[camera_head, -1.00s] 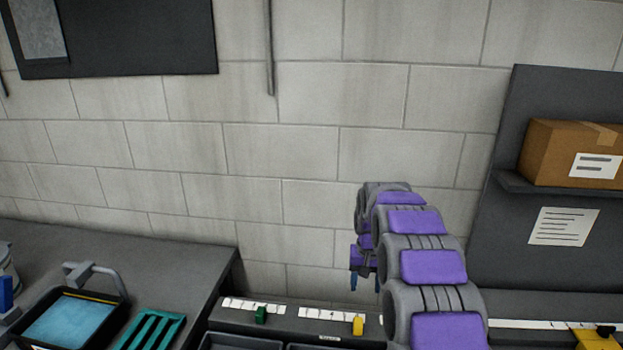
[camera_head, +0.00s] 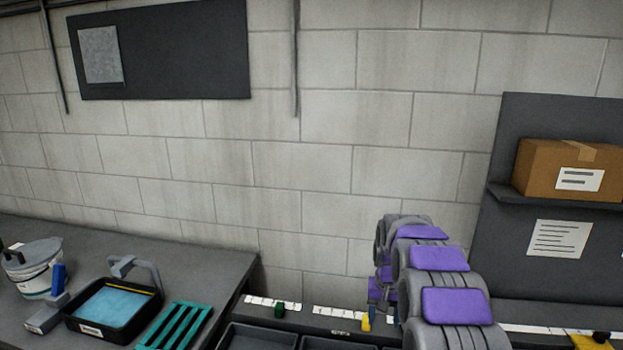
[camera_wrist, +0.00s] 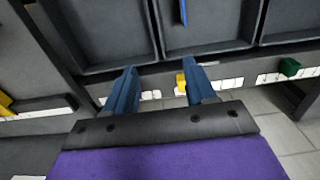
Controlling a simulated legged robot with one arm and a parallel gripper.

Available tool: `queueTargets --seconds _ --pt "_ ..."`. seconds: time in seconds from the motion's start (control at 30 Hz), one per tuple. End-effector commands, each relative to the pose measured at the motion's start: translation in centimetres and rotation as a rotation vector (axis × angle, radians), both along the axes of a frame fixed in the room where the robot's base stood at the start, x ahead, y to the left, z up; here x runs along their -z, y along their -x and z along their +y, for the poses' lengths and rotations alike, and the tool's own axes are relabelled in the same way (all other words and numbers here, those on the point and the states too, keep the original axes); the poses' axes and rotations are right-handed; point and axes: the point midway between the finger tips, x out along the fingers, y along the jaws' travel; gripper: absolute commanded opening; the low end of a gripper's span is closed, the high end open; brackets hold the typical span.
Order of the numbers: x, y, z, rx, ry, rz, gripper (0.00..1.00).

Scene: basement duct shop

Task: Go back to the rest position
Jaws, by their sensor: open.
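My gripper shows in the wrist view (camera_wrist: 160,88), with its two blue fingers apart and nothing between them. It hangs above the edge of the dark trays, with a yellow slider (camera_wrist: 181,82) on the white scale strip visible beyond the fingers. In the head view my grey and purple arm reaches forward at the lower right. The gripper (camera_head: 382,306) is mostly hidden behind the arm there, near the yellow slider (camera_head: 366,322).
A black tray with blue contents (camera_head: 70,322), a teal slotted rack (camera_head: 176,326) and a white bucket (camera_head: 36,270) stand on the left bench. A green slider (camera_head: 279,310) sits on the scale. A cardboard box (camera_head: 548,172) is on the right shelf.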

Motion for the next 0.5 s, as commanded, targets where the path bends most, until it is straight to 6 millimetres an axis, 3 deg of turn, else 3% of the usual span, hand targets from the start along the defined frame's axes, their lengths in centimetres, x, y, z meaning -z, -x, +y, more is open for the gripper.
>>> queueTargets --seconds 0.27,0.5 --pt "-1.7 2.1 0.5 -0.014 -0.002 0.007 0.55" --pt "-3.5 5.1 1.1 -0.030 -0.004 0.016 0.55"
